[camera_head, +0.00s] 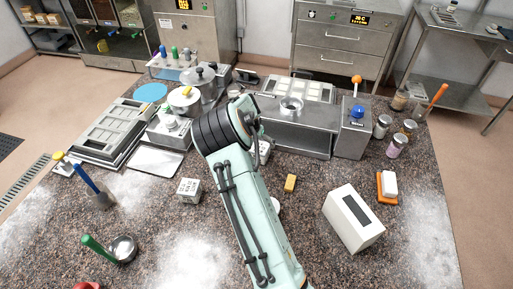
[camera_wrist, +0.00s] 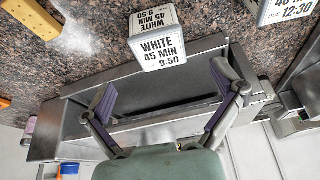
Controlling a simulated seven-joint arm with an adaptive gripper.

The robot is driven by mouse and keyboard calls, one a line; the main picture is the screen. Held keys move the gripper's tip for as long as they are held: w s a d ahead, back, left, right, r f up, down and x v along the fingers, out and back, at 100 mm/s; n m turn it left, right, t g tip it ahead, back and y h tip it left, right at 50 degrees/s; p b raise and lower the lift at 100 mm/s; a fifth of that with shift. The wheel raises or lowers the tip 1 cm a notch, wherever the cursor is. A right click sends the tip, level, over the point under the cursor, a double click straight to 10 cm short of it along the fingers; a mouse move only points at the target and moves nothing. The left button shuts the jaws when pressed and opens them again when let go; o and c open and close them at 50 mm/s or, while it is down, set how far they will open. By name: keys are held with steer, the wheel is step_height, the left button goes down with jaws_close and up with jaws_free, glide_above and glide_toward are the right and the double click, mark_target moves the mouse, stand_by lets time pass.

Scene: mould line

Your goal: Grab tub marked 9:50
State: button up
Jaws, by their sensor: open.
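The tub (camera_wrist: 158,45) marked "WHITE 45 MIN 9:50" is a small white block-like tub with black print, at the top centre of the wrist view. It stands on the speckled counter close to a long steel edge. In the head view a white tub (camera_head: 264,150) shows partly behind my arm and appears to be the same one; its label cannot be read there. My gripper (camera_wrist: 163,100) is open and empty, its two purple-padded fingers spread wide. In the wrist picture the tub lies beyond and above the fingertips, not between them.
A second tub (camera_wrist: 288,10) marked 12:30 is cut off at the top right of the wrist view. A steel machine (camera_head: 295,138) stands behind the 9:50 tub. A yellow block (camera_head: 290,183) and a white box (camera_head: 353,218) lie to the right. Bare counter lies in front.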

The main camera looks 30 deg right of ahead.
mark_target(260, 148)
steer(key=x, duration=0.6)
steer(key=shift+f, duration=0.2)
steer(key=c, duration=1.3)
